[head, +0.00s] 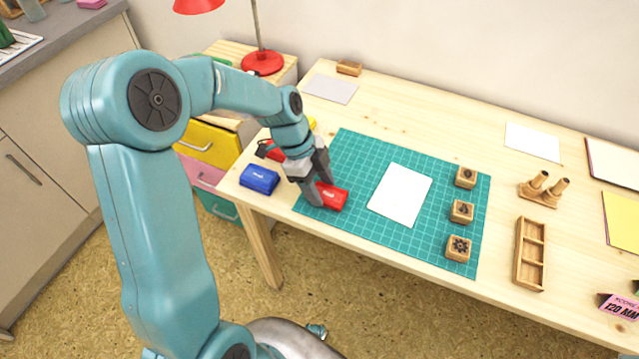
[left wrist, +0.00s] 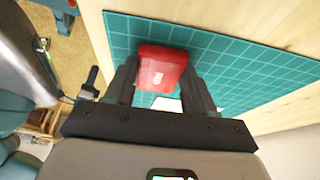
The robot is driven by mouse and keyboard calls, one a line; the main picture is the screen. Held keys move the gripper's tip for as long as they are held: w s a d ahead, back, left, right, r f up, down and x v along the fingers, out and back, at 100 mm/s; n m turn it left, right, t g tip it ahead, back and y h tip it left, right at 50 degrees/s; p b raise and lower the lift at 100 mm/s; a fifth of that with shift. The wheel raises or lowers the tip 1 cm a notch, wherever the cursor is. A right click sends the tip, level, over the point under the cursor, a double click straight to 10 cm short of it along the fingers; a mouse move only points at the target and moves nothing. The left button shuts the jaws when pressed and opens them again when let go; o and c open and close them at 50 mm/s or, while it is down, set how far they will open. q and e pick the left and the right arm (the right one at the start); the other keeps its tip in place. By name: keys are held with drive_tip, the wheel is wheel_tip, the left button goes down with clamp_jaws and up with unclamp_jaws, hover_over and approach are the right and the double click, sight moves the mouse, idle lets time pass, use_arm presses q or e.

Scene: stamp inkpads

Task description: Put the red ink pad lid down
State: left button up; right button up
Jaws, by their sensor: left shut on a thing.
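The red ink pad lid (head: 331,197) is at the left front corner of the green cutting mat (head: 350,150). My left gripper (head: 315,186) is shut on it, and the left wrist view shows the lid (left wrist: 162,66) between the two fingers (left wrist: 160,82). The lid is low over the mat; I cannot tell whether it touches it. A red and black object (head: 268,150), seemingly the red ink pad, is partly hidden behind my gripper. My right gripper is not in view.
A blue ink pad (head: 259,179) sits left of my gripper near the table's edge. A white sheet (head: 400,194) lies on the mat. Several wooden stamps (head: 461,211) stand at the mat's right side. A wooden tray (head: 529,254) is further right. A yellow bit shows behind my wrist.

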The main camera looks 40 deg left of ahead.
use_arm(q)
drive_tip(key=shift+f, duration=0.2)
drive_tip(key=o, duration=1)
drive_tip(key=shift+r, duration=0.15)
drive_tip(key=shift+a+r, duration=0.1)
drive_tip(key=shift+r, duration=0.15)
drive_tip(key=p+v, duration=0.1)
drive_tip(key=v, duration=1)
drive_tip(key=shift+a+r, duration=0.2)
drive_tip(key=shift+r, duration=0.05)
